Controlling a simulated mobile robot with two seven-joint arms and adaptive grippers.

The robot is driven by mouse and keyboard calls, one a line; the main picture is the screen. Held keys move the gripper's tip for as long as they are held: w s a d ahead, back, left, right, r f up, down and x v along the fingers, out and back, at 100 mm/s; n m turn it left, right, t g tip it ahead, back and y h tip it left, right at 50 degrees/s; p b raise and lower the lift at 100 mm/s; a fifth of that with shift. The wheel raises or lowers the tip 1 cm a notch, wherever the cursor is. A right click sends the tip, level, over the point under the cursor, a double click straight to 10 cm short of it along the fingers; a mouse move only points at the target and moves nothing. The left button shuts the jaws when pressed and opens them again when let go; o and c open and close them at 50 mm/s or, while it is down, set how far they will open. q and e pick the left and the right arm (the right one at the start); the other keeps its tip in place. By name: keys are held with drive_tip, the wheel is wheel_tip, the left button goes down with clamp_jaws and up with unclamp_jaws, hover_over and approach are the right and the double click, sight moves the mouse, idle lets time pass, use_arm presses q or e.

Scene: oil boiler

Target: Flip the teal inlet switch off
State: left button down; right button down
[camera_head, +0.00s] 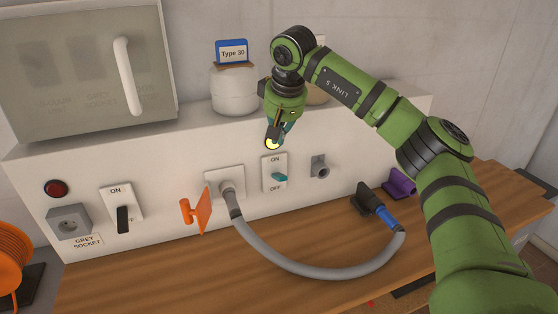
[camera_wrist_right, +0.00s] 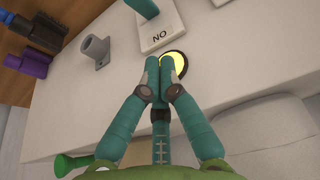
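The teal inlet switch (camera_head: 279,177) sticks out from a white plate (camera_head: 267,172) marked ON above and OFF below. Its lever shows between the two labels; I cannot tell which way it is set. It also shows at the top edge of the right wrist view (camera_wrist_right: 148,7), partly cut off. My right gripper (camera_head: 272,145) points down just above the plate, in front of a lit yellow lamp (camera_head: 271,143). In the right wrist view its teal fingers (camera_wrist_right: 164,68) are together, empty, and apart from the lever. My left gripper is not in view.
A black-levered switch (camera_head: 122,218), grey socket (camera_head: 69,221) and red button (camera_head: 56,188) are at left. An orange handle (camera_head: 203,210) and grey hose (camera_head: 310,275) lie left of and below the teal switch. A grey port (camera_head: 319,167) is at its right.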

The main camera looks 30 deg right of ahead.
sight(277, 174)
drive_tip(key=p+x, duration=0.1)
drive_tip(key=x, duration=0.3)
drive_tip(key=shift+d+r, duration=0.1)
drive_tip(key=f, duration=0.2)
drive_tip(key=shift+s+f+p, duration=0.25)
drive_tip(key=shift+s+p, duration=0.05)
drive_tip(key=shift+s, duration=0.1)
drive_tip(key=shift+s+a+f, duration=0.2)
drive_tip(key=shift+s+f, duration=0.15)
drive_tip(key=shift+f, duration=0.25)
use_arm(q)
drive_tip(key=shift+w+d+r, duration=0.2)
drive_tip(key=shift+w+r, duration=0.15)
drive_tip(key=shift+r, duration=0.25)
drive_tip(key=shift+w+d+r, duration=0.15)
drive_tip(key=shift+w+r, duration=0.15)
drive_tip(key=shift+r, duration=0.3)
use_arm(e)
drive_tip(key=shift+f, duration=0.2)
